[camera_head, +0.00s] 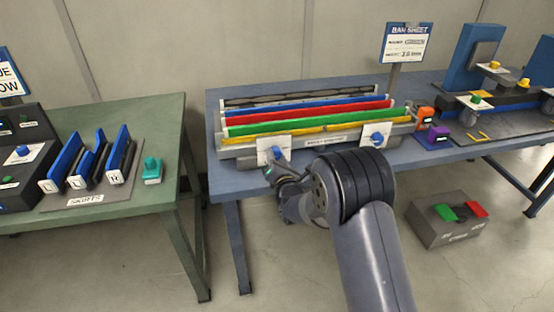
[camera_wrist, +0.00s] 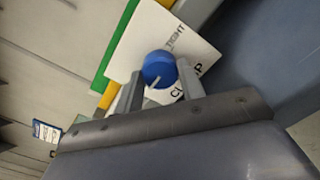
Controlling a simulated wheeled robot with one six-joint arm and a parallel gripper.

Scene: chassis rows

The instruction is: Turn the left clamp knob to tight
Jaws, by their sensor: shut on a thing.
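The left clamp knob (camera_head: 277,154) is blue and sits on a white plate at the front left of the grey fixture. In the wrist view the knob (camera_wrist: 158,66) is round, with a short pale mark near its lower edge, on the side away from the printed word TIGHT. The white plate (camera_wrist: 199,52) also carries a partly covered word, like CLAMP. My gripper (camera_wrist: 160,80) has one finger on each side of the knob and is shut on it. In the head view my gripper (camera_head: 280,172) reaches the knob from the front; my wrist hides part of the fixture's front.
A second blue knob (camera_head: 377,138) on a white plate is to the right. Coloured strips lie in the fixture (camera_head: 230,152) behind. A grey box (camera_head: 430,228) is on the floor. The blue table's front left (camera_head: 232,182) is clear.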

